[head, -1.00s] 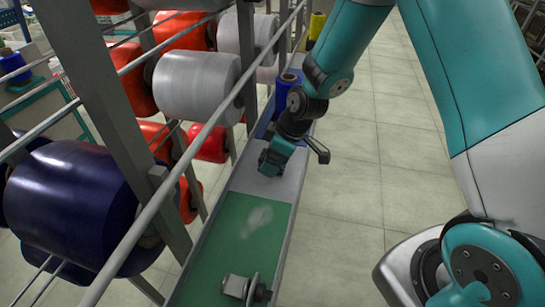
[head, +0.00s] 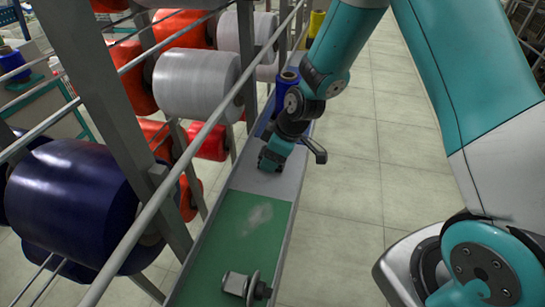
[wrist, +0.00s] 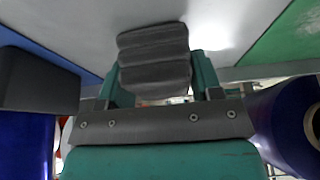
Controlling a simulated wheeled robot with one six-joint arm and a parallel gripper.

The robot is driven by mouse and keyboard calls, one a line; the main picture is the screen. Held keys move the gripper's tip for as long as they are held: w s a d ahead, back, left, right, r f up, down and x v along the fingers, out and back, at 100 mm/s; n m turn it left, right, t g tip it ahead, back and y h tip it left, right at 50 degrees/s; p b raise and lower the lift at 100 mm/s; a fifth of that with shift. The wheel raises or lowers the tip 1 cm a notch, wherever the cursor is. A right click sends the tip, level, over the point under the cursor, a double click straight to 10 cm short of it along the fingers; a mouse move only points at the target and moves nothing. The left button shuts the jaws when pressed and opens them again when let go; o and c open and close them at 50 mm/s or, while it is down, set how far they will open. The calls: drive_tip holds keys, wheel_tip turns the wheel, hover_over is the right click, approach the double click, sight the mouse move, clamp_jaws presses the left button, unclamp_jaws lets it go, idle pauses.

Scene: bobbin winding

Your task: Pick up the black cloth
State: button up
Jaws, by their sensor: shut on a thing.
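The black cloth (wrist: 153,60) shows in the wrist view as a dark grey, folded, ribbed bundle. It sits between the two teal fingers of my gripper (wrist: 158,75), which is shut on it. In the head view my gripper (head: 271,160) points down at the grey part of the narrow shelf (head: 266,185), just past the green mat. The cloth is hard to make out there, mostly hidden by the gripper. I cannot tell whether it still touches the shelf.
The green mat (head: 228,240) has a pale dusty patch (head: 259,216) and a metal fitting (head: 246,287). A blue spool (head: 290,87) stands behind my gripper. A rack with large navy (head: 75,205), white (head: 195,85) and red spools lines the left. Tiled floor (head: 345,195) is open at right.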

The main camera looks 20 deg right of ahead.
wheel_tip(320, 180, up, 20)
drive_tip(key=b, duration=0.2)
drive_tip(key=shift+f+b, duration=0.2)
drive_tip(key=shift+b, duration=0.1)
drive_tip(key=shift+o, duration=0.4)
drive_tip(key=shift+s+d, duration=0.1)
